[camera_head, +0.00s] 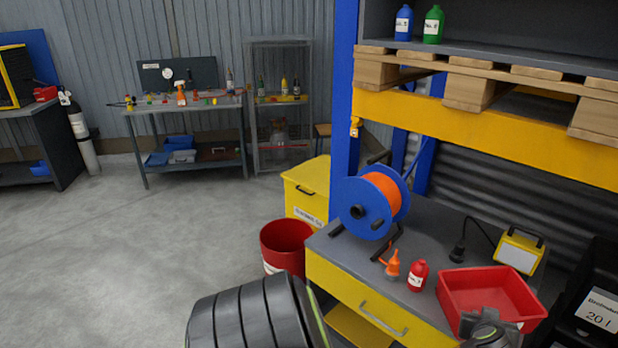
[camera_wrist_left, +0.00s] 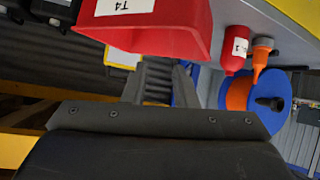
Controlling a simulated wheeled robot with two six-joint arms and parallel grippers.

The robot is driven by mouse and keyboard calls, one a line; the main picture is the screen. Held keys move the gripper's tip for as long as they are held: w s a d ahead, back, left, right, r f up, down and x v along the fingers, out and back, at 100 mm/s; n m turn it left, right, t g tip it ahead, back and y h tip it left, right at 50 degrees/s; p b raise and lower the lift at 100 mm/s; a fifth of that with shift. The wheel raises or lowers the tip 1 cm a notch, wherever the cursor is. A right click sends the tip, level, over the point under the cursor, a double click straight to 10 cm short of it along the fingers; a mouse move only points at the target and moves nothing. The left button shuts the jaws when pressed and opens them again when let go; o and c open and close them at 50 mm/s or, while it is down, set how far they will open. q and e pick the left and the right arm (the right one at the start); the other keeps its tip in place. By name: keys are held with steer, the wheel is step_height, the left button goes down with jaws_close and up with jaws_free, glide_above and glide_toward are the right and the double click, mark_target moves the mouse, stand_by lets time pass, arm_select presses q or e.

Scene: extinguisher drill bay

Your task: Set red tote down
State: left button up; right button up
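The red tote (camera_head: 487,290) is on the right part of the grey bench top (camera_head: 440,235), open side up, and looks empty. In the left wrist view the tote (camera_wrist_left: 150,38) is upside down, with a white T4 label. My left gripper (camera_head: 488,322) is at the tote's front rim, partly covering it. In the left wrist view its two fingers (camera_wrist_left: 160,85) stand apart, with background showing between them, close to the rim. I cannot tell whether they touch it. My right gripper is not in view.
A red bottle (camera_head: 417,276), orange oil can (camera_head: 391,263) and blue cable reel (camera_head: 368,203) stand left of the tote. A yellow lamp (camera_head: 518,252) is behind it and a black bin (camera_head: 595,315) right. A pallet (camera_head: 480,85) sits on the yellow shelf beam above.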

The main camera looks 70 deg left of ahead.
arm_select(q)
steer(key=s+d+f+m+g+h, duration=0.1)
steer(key=s+f+m+h, duration=0.15)
steer(key=s+f, duration=0.6)
steer(key=s+d+f+m+g+h, duration=0.1)
steer(key=s+f+m, duration=0.3)
steer(key=f, duration=0.8)
steer(key=s+d+f+m+g+h, duration=0.1)
steer(key=s+d+f+m+h, duration=0.1)
steer(key=s+f, duration=0.75)
steer(key=s+f+g, duration=0.1)
steer(key=s+f, duration=0.3)
steer(key=s, duration=0.5)
steer(key=s+f+g, duration=0.2)
steer(key=s+f, duration=0.3)
steer(key=s, duration=0.4)
steer(key=s+f+g, duration=0.1)
steer(key=s+f, duration=0.4)
steer(key=s, duration=0.5)
steer(key=shift+d+m+h, duration=0.35)
steer(key=shift+h, duration=0.1)
